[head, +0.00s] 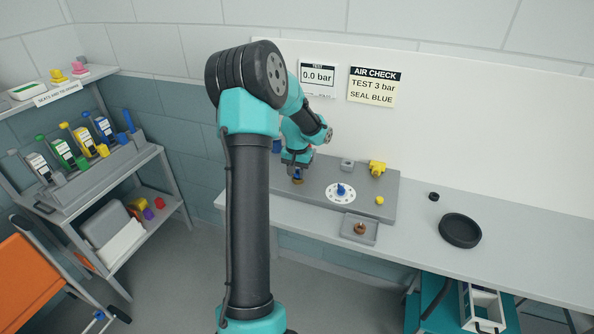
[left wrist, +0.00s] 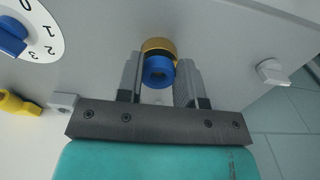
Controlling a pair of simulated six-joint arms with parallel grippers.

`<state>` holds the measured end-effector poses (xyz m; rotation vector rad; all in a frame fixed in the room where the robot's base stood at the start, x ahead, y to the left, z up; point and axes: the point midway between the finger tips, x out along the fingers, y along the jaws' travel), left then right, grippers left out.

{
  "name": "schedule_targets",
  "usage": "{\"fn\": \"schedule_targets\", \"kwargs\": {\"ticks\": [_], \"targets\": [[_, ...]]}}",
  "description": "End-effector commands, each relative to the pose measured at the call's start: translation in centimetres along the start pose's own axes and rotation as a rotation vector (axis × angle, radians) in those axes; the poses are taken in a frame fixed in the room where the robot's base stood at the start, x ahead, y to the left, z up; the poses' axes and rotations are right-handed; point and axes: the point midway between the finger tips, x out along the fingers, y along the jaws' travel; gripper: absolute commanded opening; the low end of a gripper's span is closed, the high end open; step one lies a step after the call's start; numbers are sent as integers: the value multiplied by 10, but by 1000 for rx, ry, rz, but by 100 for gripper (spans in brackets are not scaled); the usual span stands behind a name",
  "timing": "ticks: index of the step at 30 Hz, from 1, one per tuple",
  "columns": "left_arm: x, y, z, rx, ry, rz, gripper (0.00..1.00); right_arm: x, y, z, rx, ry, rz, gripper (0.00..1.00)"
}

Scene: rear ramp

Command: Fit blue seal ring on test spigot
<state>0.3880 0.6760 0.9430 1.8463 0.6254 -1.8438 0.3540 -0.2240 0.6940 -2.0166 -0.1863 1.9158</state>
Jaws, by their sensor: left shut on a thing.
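My left gripper (head: 298,172) is low over the left part of the grey bench plate. In the head view the spigot (head: 298,181) is a small brass spot just under the fingertips, and the ring cannot be made out there. My right gripper is not in view.
The plate (head: 315,197) carries a white dial with a blue knob (head: 341,191) and a yellow valve (head: 377,167). A small tray (head: 345,235) with a copper-coloured part sits in front. A black dish (head: 460,230) lies right. A gauge sign reads 0.0 bar.

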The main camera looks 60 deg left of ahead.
Motion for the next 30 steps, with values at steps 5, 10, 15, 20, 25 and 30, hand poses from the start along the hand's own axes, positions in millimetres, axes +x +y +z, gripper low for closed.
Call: {"fn": "schedule_targets", "kwargs": {"ticks": [5,10,15,20,25,30], "targets": [[4,0,0,0,-1,0,12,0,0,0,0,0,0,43],[5,0,0,0,0,0,39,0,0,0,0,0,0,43],[5,0,0,0,0,0,55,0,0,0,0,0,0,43],[5,0,0,0,0,0,64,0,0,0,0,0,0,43],[5,0,0,0,0,0,64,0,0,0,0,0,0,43],[-3,0,0,-1,2,0,64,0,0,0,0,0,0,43]]}}
